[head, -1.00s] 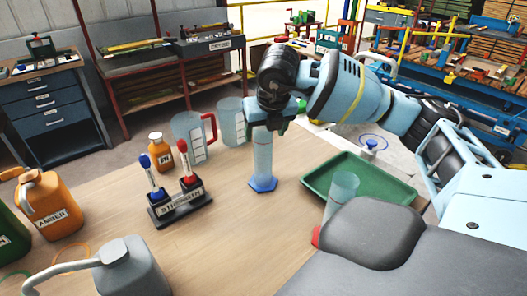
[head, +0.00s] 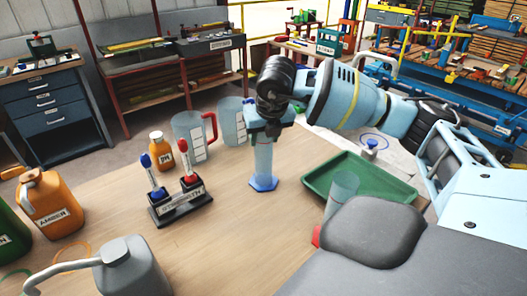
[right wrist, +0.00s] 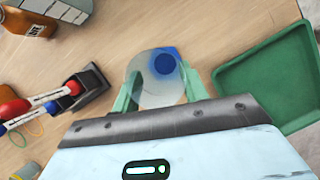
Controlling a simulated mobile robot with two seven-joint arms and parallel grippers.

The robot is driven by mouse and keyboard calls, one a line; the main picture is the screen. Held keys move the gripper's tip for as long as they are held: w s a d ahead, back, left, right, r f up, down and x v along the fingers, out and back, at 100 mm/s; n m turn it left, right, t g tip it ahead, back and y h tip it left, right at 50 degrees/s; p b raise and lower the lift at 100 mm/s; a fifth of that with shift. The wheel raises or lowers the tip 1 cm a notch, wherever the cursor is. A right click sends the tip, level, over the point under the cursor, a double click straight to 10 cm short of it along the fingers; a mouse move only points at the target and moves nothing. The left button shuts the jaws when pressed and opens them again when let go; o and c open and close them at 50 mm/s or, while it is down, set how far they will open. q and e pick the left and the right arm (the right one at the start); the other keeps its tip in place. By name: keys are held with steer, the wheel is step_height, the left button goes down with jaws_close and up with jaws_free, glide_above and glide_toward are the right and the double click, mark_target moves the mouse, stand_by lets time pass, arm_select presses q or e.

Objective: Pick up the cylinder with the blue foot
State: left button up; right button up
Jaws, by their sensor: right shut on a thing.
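The clear cylinder (head: 263,160) with the blue foot (head: 264,184) stands upright on the wooden table; I see no gap under the foot. My right gripper (head: 265,130) reaches down over it from above and is shut on its upper part. In the right wrist view the cylinder (right wrist: 150,92) sits between the green fingers (right wrist: 156,97), with the blue foot (right wrist: 165,63) seen through it. The cylinder's top is hidden by the gripper in the head view. My left gripper is not in view.
A green tray (head: 315,188) lies to the right, with a red-footed cylinder (head: 342,188) in front, partly hidden. Measuring jugs (head: 188,145) stand behind left. A stand with red and blue-topped pieces (head: 180,209), an orange bottle (head: 160,152) and jerrycans (head: 58,208) are left.

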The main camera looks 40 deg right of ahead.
steer(key=shift+r, duration=0.15)
steer(key=s+a+r+b, duration=0.1)
steer(key=s+a+r, duration=0.1)
steer(key=s, duration=0.5)
steer(key=s+a+r+b, duration=0.1)
steer(key=s+a+r, duration=0.1)
steer(key=s, duration=0.6)
steer(key=shift+a+r, duration=0.35)
steer(key=shift+a, duration=0.4)
